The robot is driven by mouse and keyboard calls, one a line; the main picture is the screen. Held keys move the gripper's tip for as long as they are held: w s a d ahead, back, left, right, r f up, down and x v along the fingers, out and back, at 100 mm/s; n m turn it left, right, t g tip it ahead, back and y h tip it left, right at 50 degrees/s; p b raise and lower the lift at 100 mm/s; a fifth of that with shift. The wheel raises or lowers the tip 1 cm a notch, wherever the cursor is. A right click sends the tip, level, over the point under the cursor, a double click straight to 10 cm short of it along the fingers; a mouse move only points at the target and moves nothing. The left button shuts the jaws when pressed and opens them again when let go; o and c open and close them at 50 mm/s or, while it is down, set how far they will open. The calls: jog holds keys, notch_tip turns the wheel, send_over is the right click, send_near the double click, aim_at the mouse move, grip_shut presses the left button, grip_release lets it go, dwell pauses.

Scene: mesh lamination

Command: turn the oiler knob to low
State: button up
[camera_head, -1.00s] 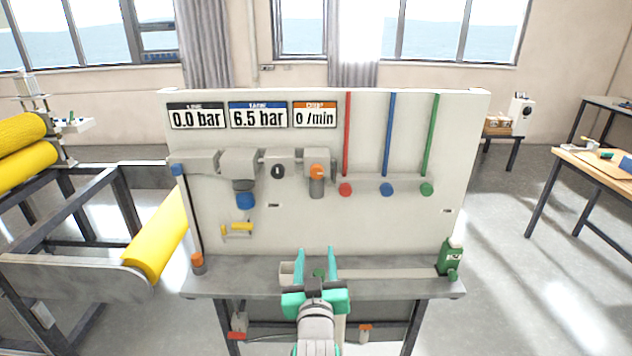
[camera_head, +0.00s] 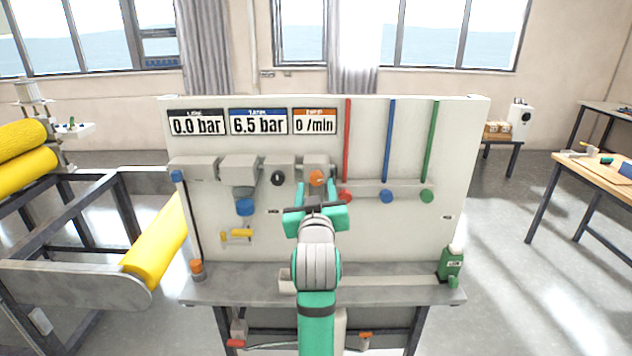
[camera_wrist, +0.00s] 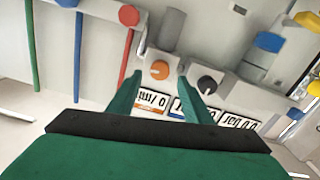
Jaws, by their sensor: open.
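The oiler's orange knob (camera_head: 317,177) sits on the rightmost grey unit of the row on the white panel. It also shows in the wrist view (camera_wrist: 160,70), with a small mark on its face and the oiler's grey bowl (camera_wrist: 171,30) beside it. My gripper (camera_head: 316,190) is raised in front of the panel, just below the knob in the head view. Its green fingers are open and empty. In the wrist view the knob lies between the fingertips and beyond them, apparently untouched.
A black knob (camera_head: 278,178) is close on the left, and a blue knob (camera_head: 245,207) hangs lower left. Red, blue (camera_head: 387,196) and green (camera_head: 427,196) knobs with tubes are on the right. Displays above read 0.0 bar, 6.5 bar and 0 /min (camera_head: 314,122). A green bottle (camera_head: 450,265) stands on the bench.

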aim_at(316, 179)
jog(key=shift+w, duration=2.3)
jog(key=c, duration=1.1)
